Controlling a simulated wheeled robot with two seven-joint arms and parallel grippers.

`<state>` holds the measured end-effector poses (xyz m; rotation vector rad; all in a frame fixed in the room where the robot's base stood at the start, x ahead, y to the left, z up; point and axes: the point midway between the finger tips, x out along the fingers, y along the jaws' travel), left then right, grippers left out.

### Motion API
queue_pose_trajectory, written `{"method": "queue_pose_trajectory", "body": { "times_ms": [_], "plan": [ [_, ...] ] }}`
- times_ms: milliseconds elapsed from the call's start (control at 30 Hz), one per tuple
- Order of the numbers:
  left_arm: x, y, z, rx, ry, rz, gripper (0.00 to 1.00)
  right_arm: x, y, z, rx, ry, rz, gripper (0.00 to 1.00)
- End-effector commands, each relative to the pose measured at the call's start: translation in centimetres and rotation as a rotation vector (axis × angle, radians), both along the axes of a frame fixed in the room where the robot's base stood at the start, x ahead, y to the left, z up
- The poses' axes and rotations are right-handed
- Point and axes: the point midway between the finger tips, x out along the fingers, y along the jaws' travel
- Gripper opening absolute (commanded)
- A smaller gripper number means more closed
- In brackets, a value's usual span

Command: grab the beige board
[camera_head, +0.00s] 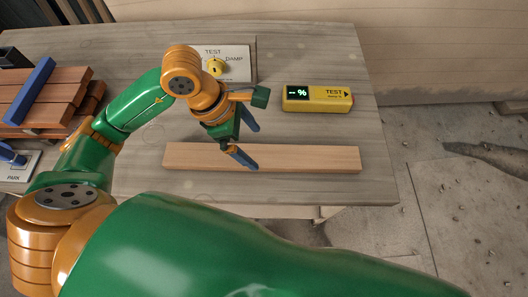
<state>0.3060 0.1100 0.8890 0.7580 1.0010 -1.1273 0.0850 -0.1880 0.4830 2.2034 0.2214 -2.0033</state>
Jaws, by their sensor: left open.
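A long beige board (305,158) lies flat on the grey wooden table (330,60), near its front edge. My left gripper (248,142) is open, with its two blue-tipped fingers spread apart. It is over the left half of the board and hides a small part of it. One fingertip overlaps the board in the picture; I cannot tell whether it touches. My right gripper is not in view, though a large green arm part of mine fills the bottom of the view.
A yellow tester (317,99) with a lit display stands behind the board. A panel (238,62) with a yellow knob marked TEST and DAMP is at the back. Stacked reddish boards (60,88) with a blue bar (30,92) lie at left, near a PARK plate (17,170).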

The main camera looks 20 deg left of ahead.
Motion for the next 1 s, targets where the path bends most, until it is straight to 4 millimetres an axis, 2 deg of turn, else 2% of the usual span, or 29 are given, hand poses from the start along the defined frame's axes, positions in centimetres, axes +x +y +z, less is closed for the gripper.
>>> {"method": "queue_pose_trajectory", "body": {
  "times_ms": [133, 233, 333, 500, 567, 867, 900, 1000],
  "plan": [
    [0.0, -0.7, -2.5, -0.002, 0.010, 0.000, 1.00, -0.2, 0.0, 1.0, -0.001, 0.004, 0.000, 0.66],
    [0.3, -1.3, -4.3, -0.002, 0.005, 0.000, 1.00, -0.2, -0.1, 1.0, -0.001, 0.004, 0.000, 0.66],
    [0.4, -1.5, -5.0, -0.001, 0.003, -0.001, 1.00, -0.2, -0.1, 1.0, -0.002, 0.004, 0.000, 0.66],
    [0.4, -1.5, -5.1, 0.000, 0.001, -0.001, 1.00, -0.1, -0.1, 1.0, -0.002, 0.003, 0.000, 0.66],
    [0.4, -1.5, -5.1, 0.000, 0.001, -0.001, 0.86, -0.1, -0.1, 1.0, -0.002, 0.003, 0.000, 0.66],
    [0.4, -1.5, -5.0, -0.001, 0.000, -0.001, 0.06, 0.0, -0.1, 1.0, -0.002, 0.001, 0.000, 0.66],
    [0.4, -1.5, -5.0, -0.001, 0.000, -0.001, 0.00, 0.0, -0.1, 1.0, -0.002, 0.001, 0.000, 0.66],
    [0.4, -1.6, -5.0, -0.002, -0.001, -0.001, 0.00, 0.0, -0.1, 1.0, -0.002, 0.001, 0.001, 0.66]
  ]
}}
